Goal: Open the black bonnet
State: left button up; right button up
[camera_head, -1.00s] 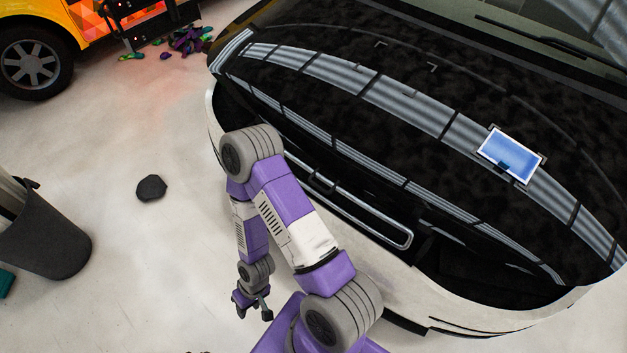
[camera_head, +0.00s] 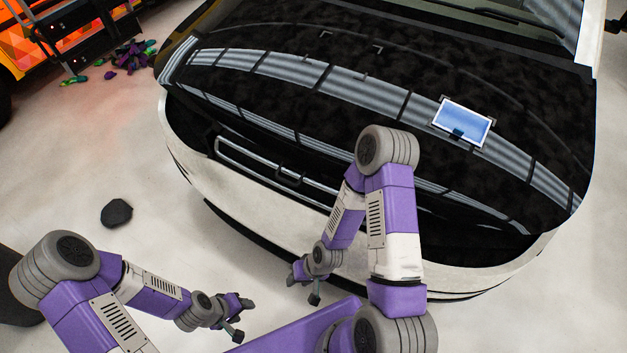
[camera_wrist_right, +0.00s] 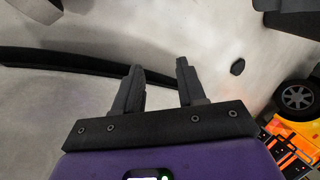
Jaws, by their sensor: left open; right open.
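The black bonnet (camera_head: 290,95) lies down over the front of a white car, with light strips reflected on it. Its front edge is above the grille. My right gripper (camera_head: 303,290) is open and empty in front of the car's bumper, low and apart from the bonnet. In the right wrist view the right gripper's two fingers (camera_wrist_right: 158,68) stand apart with nothing between them. My left gripper (camera_head: 242,320) is open and empty over the floor, further from the car. Part of the bonnet's front edge is hidden behind my right arm.
A blue panel (camera_head: 463,122) sits on the bonnet. The white bumper (camera_head: 240,205) curves below the grille bar (camera_head: 260,168). A dark flat object (camera_head: 116,213) lies on the floor at left. An orange vehicle (camera_head: 30,50) stands at upper left.

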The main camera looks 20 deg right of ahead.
jog(key=w+a+f+m+t+y+b, duration=0.1)
jog(key=w+m+t+y+b, duration=0.2)
jog(key=w, duration=0.4)
jog(key=m+t+h+b, duration=0.3)
jog(key=m+t+b, duration=0.3)
jog(key=t, duration=0.8)
send_near(286, 180)
jog(key=w, duration=0.1)
jog(key=w+p, duration=0.1)
jog(key=w, duration=0.1)
jog(key=shift+a+f+m, duration=0.2)
jog(key=shift+m, duration=0.2)
jog(key=x, duration=0.5)
jog(key=shift+w+a+b, duration=0.15)
jog(key=shift+w+b, duration=0.2)
jog(key=shift+b, duration=0.05)
jog(key=shift+w+a+r, duration=0.1)
jog(key=shift+w+a, duration=0.1)
jog(key=shift+w, duration=0.4)
grip_shut()
